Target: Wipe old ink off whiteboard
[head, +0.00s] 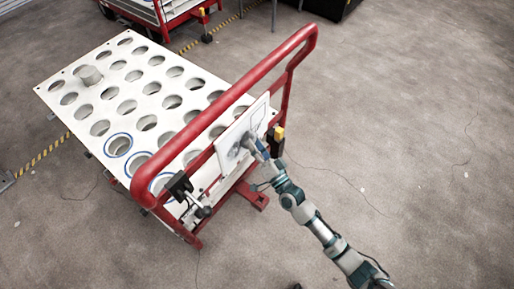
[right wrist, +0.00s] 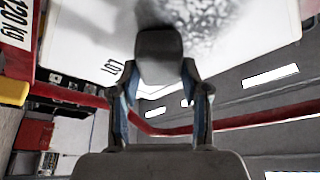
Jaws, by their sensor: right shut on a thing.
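The whiteboard (head: 257,115) is a small white panel fixed to the red handle of a cart. In the right wrist view the whiteboard (right wrist: 85,45) fills the top, with a grey speckled ink smudge (right wrist: 208,25) and black lettering (right wrist: 113,68). My left gripper is not in view.
The cart's red handle (head: 305,40) rises around the board. A black clamp-like fitting (head: 180,187) sits left of the board. Grey floor to the right is clear.

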